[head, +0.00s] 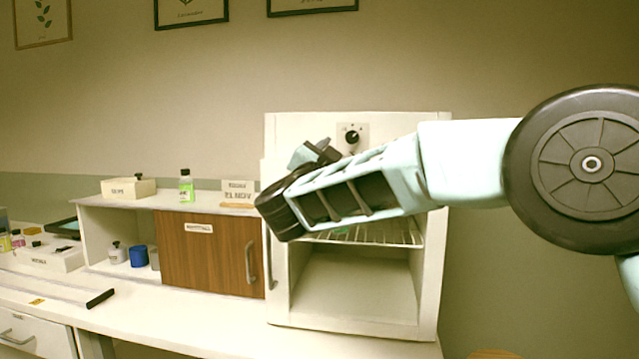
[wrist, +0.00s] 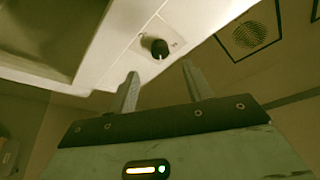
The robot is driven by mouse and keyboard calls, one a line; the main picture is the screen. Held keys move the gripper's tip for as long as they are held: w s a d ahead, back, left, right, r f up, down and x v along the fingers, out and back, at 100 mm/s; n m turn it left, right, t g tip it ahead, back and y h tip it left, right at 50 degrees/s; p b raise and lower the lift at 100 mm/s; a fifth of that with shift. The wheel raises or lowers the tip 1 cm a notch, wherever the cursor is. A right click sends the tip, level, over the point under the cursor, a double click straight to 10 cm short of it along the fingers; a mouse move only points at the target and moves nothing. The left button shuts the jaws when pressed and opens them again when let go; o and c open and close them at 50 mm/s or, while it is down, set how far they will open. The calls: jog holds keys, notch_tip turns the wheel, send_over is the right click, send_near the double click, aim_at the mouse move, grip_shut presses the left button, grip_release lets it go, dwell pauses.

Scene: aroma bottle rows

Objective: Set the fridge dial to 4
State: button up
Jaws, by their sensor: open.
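The fridge dial (head: 351,137) is a round black knob on a pale plate at the top front of the white fridge (head: 430,290). Its numbers are too small to read. In the wrist view the dial (wrist: 154,46) shows beyond the fingertips, between them, with a pale pointer mark on it. My gripper (wrist: 160,78) is open and empty, its two fingers apart and not touching the dial. In the head view my arm reaches in from the right, and my gripper (head: 318,152) is partly hidden behind my own wrist, just left of and below the dial.
The fridge stands open, with a wire shelf (head: 375,236) inside. Left of it is a low cabinet with a brown wooden door (head: 205,252). On its top stand a green bottle (head: 186,188), a labelled box (head: 128,188) and a sign (head: 238,187).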

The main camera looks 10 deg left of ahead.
jog(key=b+v, duration=0.2)
jog(key=v, duration=0.7)
jog(key=shift+s+f, duration=0.2)
jog(key=shift+s, duration=0.15)
jog(key=s+a+f+n+g+y+p, duration=0.25)
jog(key=s+a+n+g+y, duration=0.2)
jog(key=n+y, duration=0.85)
jog(key=s+d+f+n+g+y, duration=0.1)
jog(key=s+d+f+n+g, duration=0.35)
jog(key=s+f+g, duration=0.45)
jog(key=s+d+f+g+h+p, duration=0.1)
jog(key=s+d+f+g+h, duration=0.2)
jog(key=s+d+f, duration=0.3)
jog(key=s+d+f+g+h+p, duration=0.1)
jog(key=s+d+f+g+h, duration=0.3)
jog(key=s+d, duration=1)
jog(key=d+f, duration=0.2)
jog(key=d, duration=0.2)
jog(key=shift+s+d+h, duration=0.15)
jog(key=shift+s+h, duration=0.15)
jog(key=shift+h, duration=0.1)
